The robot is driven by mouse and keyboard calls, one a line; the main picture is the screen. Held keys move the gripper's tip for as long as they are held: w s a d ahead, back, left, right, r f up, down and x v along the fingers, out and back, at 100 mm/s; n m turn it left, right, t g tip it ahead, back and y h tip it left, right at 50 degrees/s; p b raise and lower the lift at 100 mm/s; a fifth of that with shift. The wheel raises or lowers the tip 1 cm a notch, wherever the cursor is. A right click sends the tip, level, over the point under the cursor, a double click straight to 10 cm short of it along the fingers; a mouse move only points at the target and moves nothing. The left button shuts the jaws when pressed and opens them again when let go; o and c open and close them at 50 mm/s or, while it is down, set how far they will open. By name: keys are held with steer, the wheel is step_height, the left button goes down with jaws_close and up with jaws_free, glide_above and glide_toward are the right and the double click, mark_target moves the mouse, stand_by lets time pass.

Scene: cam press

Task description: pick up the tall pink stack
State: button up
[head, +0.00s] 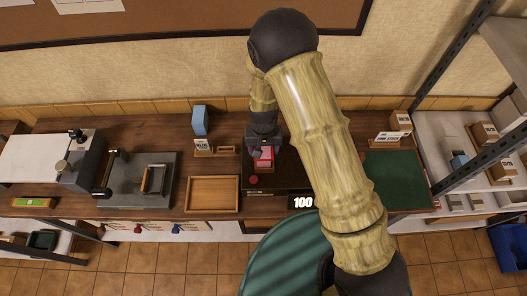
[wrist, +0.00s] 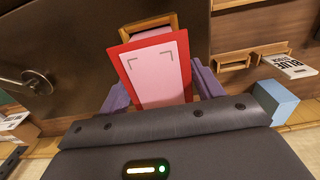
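The tall pink stack (head: 264,158) is at the dark counter section in the middle of the head view. In the wrist view the stack (wrist: 158,68) shows a pink face with a red border and dark corner marks. My gripper (head: 264,150) is over it, pointing down. In the wrist view the purple fingers of my gripper (wrist: 160,88) lie on either side of the stack, close to its edges. Whether they press on it cannot be told. The lower part of the stack is hidden, so its contact with the surface below is unclear.
An empty wooden tray (head: 212,208) lies left of the dark section, with a grey press (head: 140,180) further left. A blue block (head: 200,120) stands behind. A green mat (head: 396,178) lies to the right. A "100" display (head: 303,202) and red button (head: 253,180) are in front.

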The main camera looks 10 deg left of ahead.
steer(key=c, duration=1.2)
steer(key=shift+r, duration=0.15)
step_height(320, 180, up, 10)
steer(key=b, duration=0.3)
